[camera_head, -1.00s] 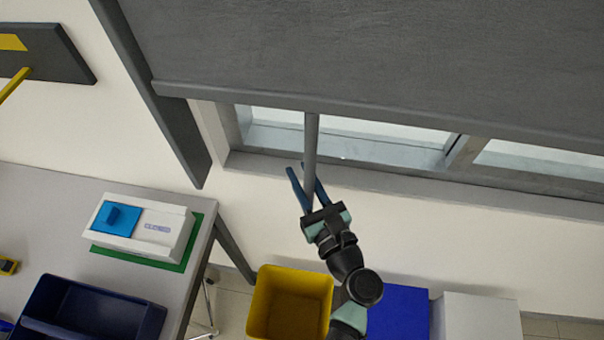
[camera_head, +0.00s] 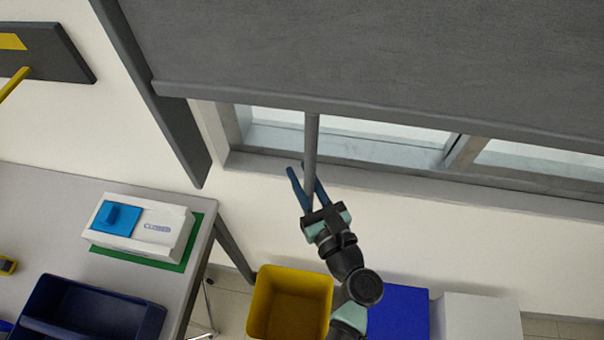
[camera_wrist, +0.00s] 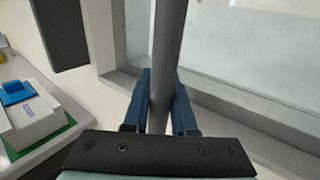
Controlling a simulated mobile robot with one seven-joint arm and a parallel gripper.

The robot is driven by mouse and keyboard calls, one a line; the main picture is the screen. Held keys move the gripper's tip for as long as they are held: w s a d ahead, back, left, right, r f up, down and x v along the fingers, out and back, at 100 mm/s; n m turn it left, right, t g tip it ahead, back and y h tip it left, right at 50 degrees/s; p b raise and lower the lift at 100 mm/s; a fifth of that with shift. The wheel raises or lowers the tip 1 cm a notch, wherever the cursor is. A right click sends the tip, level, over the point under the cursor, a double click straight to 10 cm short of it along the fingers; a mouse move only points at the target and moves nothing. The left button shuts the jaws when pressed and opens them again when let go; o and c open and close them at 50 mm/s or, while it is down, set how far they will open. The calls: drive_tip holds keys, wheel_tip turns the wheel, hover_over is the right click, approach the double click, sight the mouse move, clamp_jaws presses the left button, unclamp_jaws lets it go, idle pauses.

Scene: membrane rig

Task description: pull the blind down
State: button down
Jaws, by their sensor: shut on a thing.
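The grey blind (camera_head: 380,60) covers the upper part of the window, and its bottom bar (camera_head: 390,109) hangs a little above the sill. A grey pull rod (camera_head: 311,145) hangs from the bottom bar. My gripper (camera_head: 304,180) is shut on the lower part of this rod, with its blue fingers on either side. In the wrist view the rod (camera_wrist: 168,50) runs upward from between my fingers (camera_wrist: 160,95). The rod's lower end is hidden by the gripper.
A table (camera_head: 50,190) at the left holds a white box (camera_head: 150,232) with a blue knob and a dark blue bin (camera_head: 90,312). A yellow bin (camera_head: 290,300), a blue box (camera_head: 400,310) and a white box (camera_head: 480,316) stand below the window. A dark side rail (camera_head: 165,110) borders the blind.

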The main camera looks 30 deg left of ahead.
wheel_tip(320, 180, down, 5)
drive_tip(key=b, duration=0.3)
drive_tip(key=c, duration=0.7)
unclamp_jaws()
drive_tip(key=shift+r, duration=0.1)
drive_tip(key=shift+c, duration=0.2)
drive_tip(key=b+v, duration=0.3)
drive_tip(key=v, duration=1)
